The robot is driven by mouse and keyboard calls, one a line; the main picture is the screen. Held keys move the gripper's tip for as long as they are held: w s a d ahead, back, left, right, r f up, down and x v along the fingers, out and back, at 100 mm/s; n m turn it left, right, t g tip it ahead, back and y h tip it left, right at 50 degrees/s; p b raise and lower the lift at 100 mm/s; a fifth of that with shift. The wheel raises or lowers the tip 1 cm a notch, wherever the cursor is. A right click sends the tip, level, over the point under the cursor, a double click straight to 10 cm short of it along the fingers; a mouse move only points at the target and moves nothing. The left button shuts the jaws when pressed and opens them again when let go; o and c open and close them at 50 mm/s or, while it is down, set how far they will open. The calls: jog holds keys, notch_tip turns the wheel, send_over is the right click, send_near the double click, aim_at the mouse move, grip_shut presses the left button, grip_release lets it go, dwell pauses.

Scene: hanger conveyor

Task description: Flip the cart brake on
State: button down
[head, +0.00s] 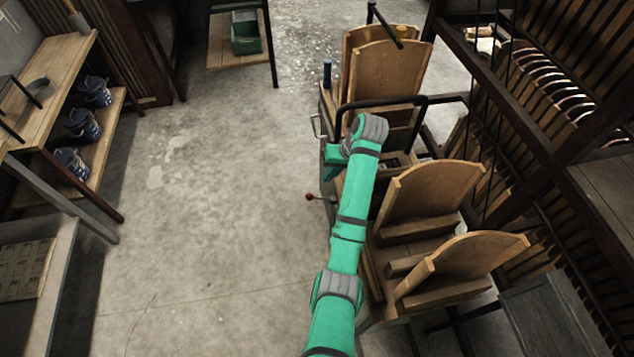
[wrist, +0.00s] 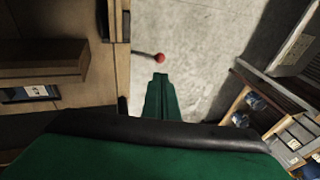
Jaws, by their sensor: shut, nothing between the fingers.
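The brake lever (head: 310,197) is a thin rod with a red ball knob, sticking out to the left from the cart's side. In the wrist view the lever's red knob (wrist: 160,57) is just ahead of the fingertips, with a small gap in the picture. The wooden cart (head: 372,290) fills the left of the wrist view. My gripper (wrist: 160,78) has its green fingers shut and empty, over the floor beside the cart. In the head view my arm reaches over the cart, and the fingertips are not clear there.
Curved wooden panels (head: 436,195) stand up on the cart, and a black bar handle (head: 380,101) rises near my wrist. A slatted rack (head: 560,90) stands close on the right. Shelves with blue items (head: 82,124) are at left. The concrete floor (head: 200,220) between is clear.

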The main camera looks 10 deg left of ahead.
aim_at(311, 195)
jog(key=shift+w, duration=0.2)
jog(key=shift+a, duration=0.1)
jog(key=x, duration=1.4)
jog(key=shift+s, duration=0.1)
